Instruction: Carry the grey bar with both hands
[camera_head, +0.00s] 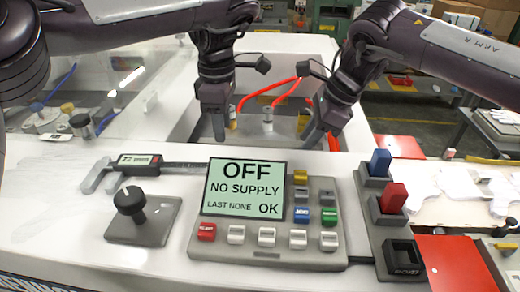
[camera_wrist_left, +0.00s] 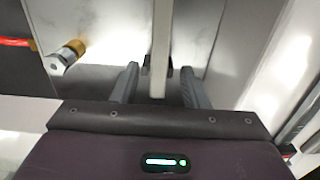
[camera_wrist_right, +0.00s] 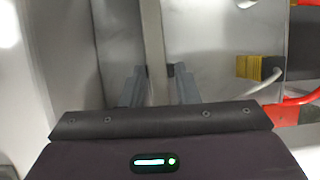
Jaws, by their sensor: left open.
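A long pale grey strip that looks like the grey bar runs up the left wrist view (camera_wrist_left: 161,40) and the right wrist view (camera_wrist_right: 153,40), between the fingers of each gripper. I cannot make it out in the head view, where the console's rear edge hides the lower bay. My left gripper (camera_head: 219,127) points down over the bay behind the display, its fingers (camera_wrist_left: 158,85) apart either side of the strip. My right gripper (camera_head: 319,133) is tilted, to the right of it, its fingers (camera_wrist_right: 159,87) also apart around the strip. I see no finger touching it.
The console has a display (camera_head: 246,188) reading OFF, NO SUPPLY, a black knob (camera_head: 130,202), a caliper (camera_head: 140,163) and blue and red rocker switches (camera_head: 393,197). Red hoses (camera_head: 268,92) and a gold-topped fitting (camera_wrist_left: 73,48) are in the bay close to the grippers.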

